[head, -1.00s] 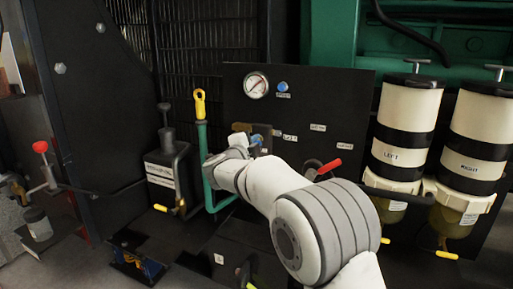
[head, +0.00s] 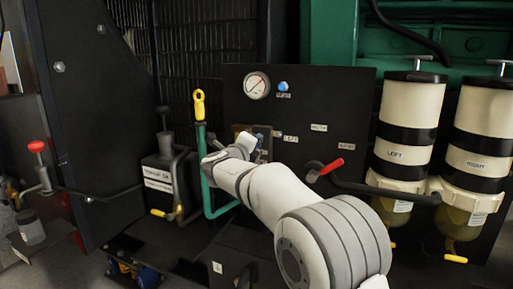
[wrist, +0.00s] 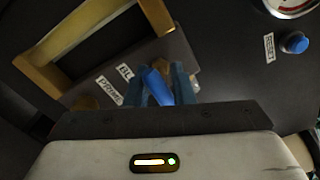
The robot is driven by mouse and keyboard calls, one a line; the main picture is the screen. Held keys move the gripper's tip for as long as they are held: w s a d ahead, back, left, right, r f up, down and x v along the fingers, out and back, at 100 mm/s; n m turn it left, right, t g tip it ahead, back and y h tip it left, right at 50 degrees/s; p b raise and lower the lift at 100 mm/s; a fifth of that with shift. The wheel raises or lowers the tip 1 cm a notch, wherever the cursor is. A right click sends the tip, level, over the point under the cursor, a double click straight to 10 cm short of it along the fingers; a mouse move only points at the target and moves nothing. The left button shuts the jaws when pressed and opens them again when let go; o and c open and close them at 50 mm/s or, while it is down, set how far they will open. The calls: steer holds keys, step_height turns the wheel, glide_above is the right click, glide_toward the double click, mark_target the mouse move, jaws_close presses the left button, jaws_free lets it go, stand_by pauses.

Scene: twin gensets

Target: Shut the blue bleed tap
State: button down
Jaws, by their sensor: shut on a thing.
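The blue bleed tap's handle (wrist: 157,86) shows in the wrist view as a blue lever on the dark panel, tilted, beside labels that read "PRIME" and "BL…". My gripper (wrist: 163,84) is shut on this handle, with one finger on either side of it. In the head view my gripper (head: 257,143) is up against the panel, and my own wrist hides most of the tap there. The tap's body and base are hidden behind the handle and fingers.
A brass-coloured frame (wrist: 55,45) stands close to the left in the wrist view. A blue reset button (wrist: 295,42) sits to the right. In the head view, a red-handled lever (head: 331,167) and filter canisters (head: 408,125) stand right; a green pipe (head: 206,180) runs left.

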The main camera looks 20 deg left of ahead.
steer(key=shift+f, duration=0.1)
stand_by(0.5)
steer(key=c, duration=1.4)
jaws_free()
steer(key=s, duration=0.2)
steer(key=s+p, duration=0.1)
steer(key=s, duration=0.4)
steer(key=shift+s+a, duration=0.3)
steer(key=shift+s, duration=0.1)
